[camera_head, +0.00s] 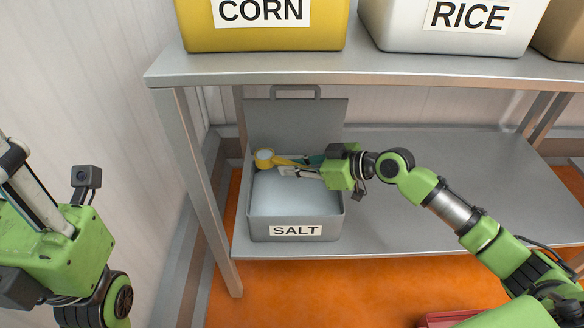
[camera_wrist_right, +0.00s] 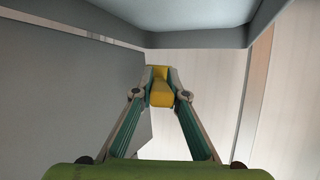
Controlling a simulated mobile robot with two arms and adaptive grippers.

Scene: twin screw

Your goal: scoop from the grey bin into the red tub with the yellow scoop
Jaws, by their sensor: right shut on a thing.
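The grey bin (camera_head: 262,227), labelled SALT, stands on the lower shelf with its lid (camera_head: 325,118) raised at the back. Pale white contents show inside it. My right gripper (camera_head: 287,166) reaches in from the right above the bin and is shut on the handle of the yellow scoop (camera_head: 264,158). The scoop's round cup is over the back left of the bin, with white material visible in it. The wrist view shows the yellow handle (camera_wrist_right: 161,92) between both fingertips (camera_wrist_right: 160,84). The red tub (camera_head: 448,318) shows only partly at the bottom edge. My left gripper (camera_head: 38,205) is partly in view; its fingertips are not clear.
The upper shelf (camera_head: 400,68) runs above the bin and carries a yellow CORN bin (camera_head: 262,36) and a white RICE bin (camera_head: 450,38). A shelf leg (camera_head: 195,190) stands left of the grey bin. The lower shelf (camera_head: 480,185) is free to the right, beyond my arm.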

